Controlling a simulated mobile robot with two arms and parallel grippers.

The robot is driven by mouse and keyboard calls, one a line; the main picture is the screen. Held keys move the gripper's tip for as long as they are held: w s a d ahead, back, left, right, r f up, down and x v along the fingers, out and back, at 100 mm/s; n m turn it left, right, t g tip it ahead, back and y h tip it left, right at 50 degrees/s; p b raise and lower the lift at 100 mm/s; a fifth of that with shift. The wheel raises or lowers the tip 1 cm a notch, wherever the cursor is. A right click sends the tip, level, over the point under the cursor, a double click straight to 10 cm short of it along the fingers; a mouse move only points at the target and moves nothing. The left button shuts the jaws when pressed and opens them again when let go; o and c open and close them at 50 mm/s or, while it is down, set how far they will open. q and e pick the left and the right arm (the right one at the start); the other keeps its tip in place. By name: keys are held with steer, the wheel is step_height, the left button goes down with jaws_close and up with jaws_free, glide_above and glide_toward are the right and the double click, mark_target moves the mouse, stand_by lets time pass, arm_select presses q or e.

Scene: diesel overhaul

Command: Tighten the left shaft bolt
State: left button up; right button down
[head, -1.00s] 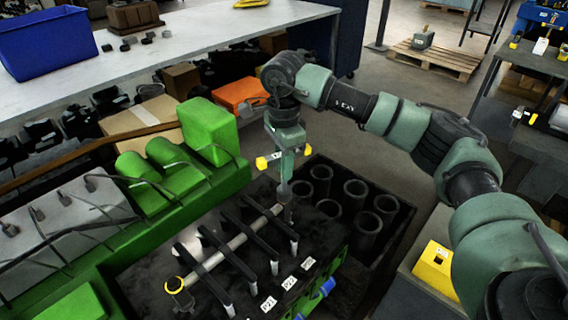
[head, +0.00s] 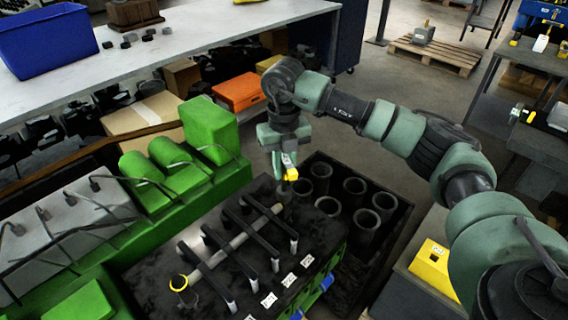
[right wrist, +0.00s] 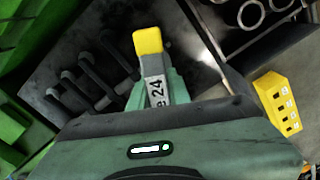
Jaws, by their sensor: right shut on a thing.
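My right gripper (head: 285,150) is shut on a wrench-like tool with a yellow end (head: 291,173). In the right wrist view the tool (right wrist: 155,88) reads "24" and sits between the green fingers. The gripper is over the far end of a grey shaft (head: 232,244), which crosses the dark engine top under several black arms. My left gripper is not in view.
A green engine cover (head: 208,130) stands left of the gripper. A black crate (head: 398,222) holding several dark cylinders lies to the right. A yellow box (head: 434,266) is at lower right. A bench (head: 200,40) with a blue bin (head: 45,45) runs behind.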

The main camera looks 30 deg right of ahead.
steer(key=m, duration=0.3)
steer(key=shift+m, duration=0.3)
steer(key=shift+r+p, duration=0.15)
steer(key=shift+p, duration=0.15)
